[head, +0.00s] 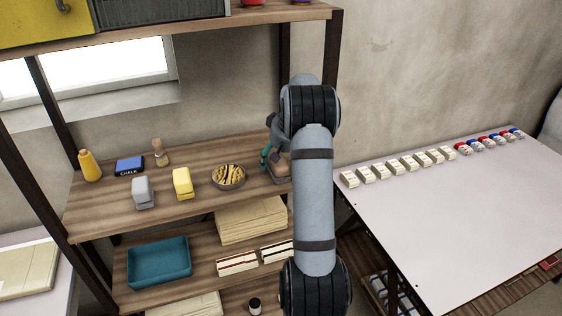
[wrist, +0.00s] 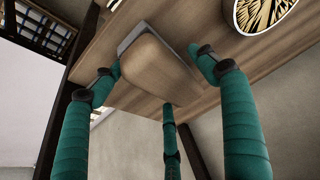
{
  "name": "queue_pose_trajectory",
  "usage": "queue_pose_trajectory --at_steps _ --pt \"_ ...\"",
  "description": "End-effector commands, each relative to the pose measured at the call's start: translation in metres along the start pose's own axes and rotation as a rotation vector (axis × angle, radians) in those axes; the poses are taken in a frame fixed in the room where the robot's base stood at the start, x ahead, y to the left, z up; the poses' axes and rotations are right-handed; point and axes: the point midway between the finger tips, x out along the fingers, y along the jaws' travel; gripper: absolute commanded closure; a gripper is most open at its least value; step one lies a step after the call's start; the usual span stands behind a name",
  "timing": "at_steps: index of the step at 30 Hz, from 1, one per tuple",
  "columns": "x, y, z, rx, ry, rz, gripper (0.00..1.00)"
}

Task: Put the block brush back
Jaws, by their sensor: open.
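The block brush (wrist: 158,68), a wooden block with a grey edge along one side, appears to rest on the shelf board (wrist: 95,68) in the wrist view. My gripper (wrist: 155,78) has teal fingers spread open around the brush, with fingertips on both sides of it and one finger below it in the picture. I cannot tell whether any finger touches it. In the head view my gripper (head: 267,156) is at the right end of the middle shelf (head: 110,205), and my arm hides part of that spot. The brush (head: 281,168) shows there only in part.
A yellow block (head: 182,184), a grey block (head: 143,193), a blue chalk box (head: 129,166) and bottles stand farther left. A dark shelf post (head: 330,55) rises close by on the right.

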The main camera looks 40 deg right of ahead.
Motion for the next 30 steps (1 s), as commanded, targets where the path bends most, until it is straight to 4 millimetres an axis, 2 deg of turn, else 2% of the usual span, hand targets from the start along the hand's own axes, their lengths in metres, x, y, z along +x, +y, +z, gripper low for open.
queue_pose_trajectory --at_steps 5,10,21,25,30 --pt "-0.001 0.000 0.000 0.000 0.000 0.000 0.26" --pt "-0.012 0.001 -0.002 0.000 0.003 0.001 0.26" --pt "-0.090 0.001 -0.002 0.000 0.005 0.003 0.26" --pt "-0.110 0.001 -0.002 0.001 0.003 0.002 0.26" --pt "-0.121 0.001 -0.001 0.001 0.000 0.001 0.26"
